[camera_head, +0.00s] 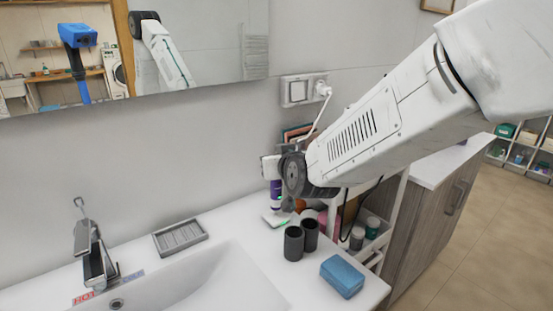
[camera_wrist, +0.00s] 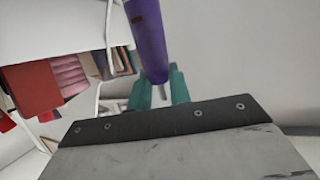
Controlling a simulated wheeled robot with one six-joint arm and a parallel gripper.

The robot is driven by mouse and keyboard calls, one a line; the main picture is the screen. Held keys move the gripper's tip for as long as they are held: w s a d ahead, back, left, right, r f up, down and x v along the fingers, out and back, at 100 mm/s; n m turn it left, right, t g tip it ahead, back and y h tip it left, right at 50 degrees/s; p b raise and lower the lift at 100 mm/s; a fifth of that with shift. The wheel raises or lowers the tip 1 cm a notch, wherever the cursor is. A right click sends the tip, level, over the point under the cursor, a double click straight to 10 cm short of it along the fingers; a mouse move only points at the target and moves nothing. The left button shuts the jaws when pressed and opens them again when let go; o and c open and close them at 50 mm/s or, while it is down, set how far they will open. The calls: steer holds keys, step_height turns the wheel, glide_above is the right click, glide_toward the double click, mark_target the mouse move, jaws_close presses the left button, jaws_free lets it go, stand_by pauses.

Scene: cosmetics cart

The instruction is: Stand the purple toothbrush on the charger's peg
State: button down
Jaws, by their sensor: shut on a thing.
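The purple toothbrush (camera_head: 276,194) is upright in the head view, below and beside my gripper (camera_head: 271,168), near the wall. In the wrist view the purple toothbrush (camera_wrist: 148,40) runs down from the top edge to the teal fingers of my gripper (camera_wrist: 160,92). My gripper is shut on it. The white charger (camera_head: 277,219) with a small green mark is on the counter directly below the toothbrush. The peg is not clear, and I cannot tell whether the toothbrush touches it.
Two dark cups (camera_head: 294,243) and a blue block (camera_head: 342,276) are on the counter in front. A grey soap dish (camera_head: 180,237) and the faucet (camera_head: 92,257) are to the left by the sink. A shelf cart (camera_head: 372,232) with jars stands to the right.

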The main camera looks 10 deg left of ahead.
steer(key=shift+f, duration=1.05)
steer(key=c, duration=1.2)
jaws_free()
steer(key=v, duration=0.7)
steer(key=shift+s+d, duration=0.2)
steer(key=shift+s, duration=0.1)
